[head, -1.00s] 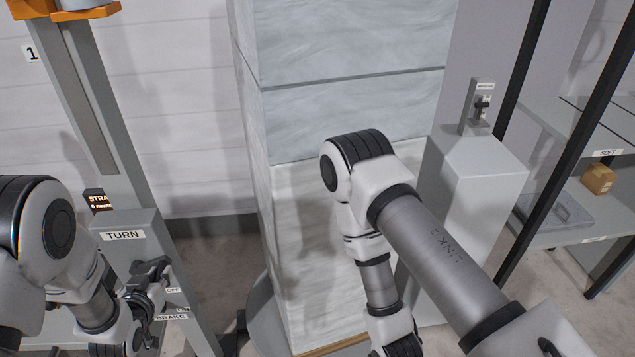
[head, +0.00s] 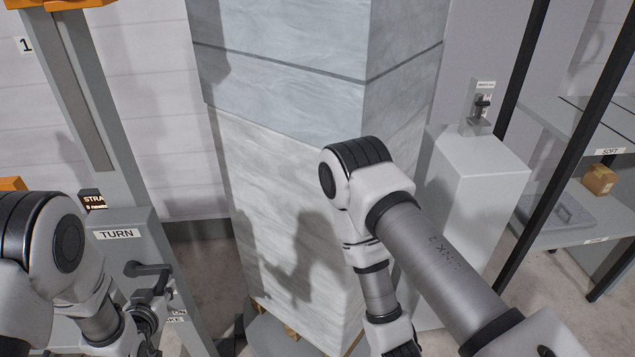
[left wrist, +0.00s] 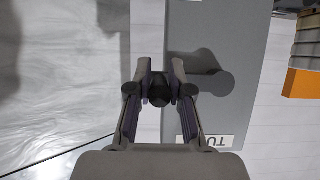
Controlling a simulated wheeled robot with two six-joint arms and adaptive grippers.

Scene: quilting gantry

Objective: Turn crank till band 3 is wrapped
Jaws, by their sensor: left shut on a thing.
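The crank (head: 147,268) is a dark arm on the grey post, beside the TURN label (head: 117,234). My left gripper (head: 152,306) is at its handle, partly hidden by my wrist. In the left wrist view its fingers close around the dark round handle (left wrist: 159,92). The tall load (head: 285,180) stands in the middle. Its upper part looks bluish and film-covered, with a dark line across it; below a lower edge it looks paler. No band number is visible on it. My right arm hangs in front of the load, and its gripper is out of frame.
A BRAKE label (head: 176,319) sits below the crank, partly covered. A small screen (head: 93,199) is above TURN. An orange part (head: 60,3) is at the top of the post. A grey pedestal with a switch (head: 481,108) and a shelf (head: 570,235) stand at right.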

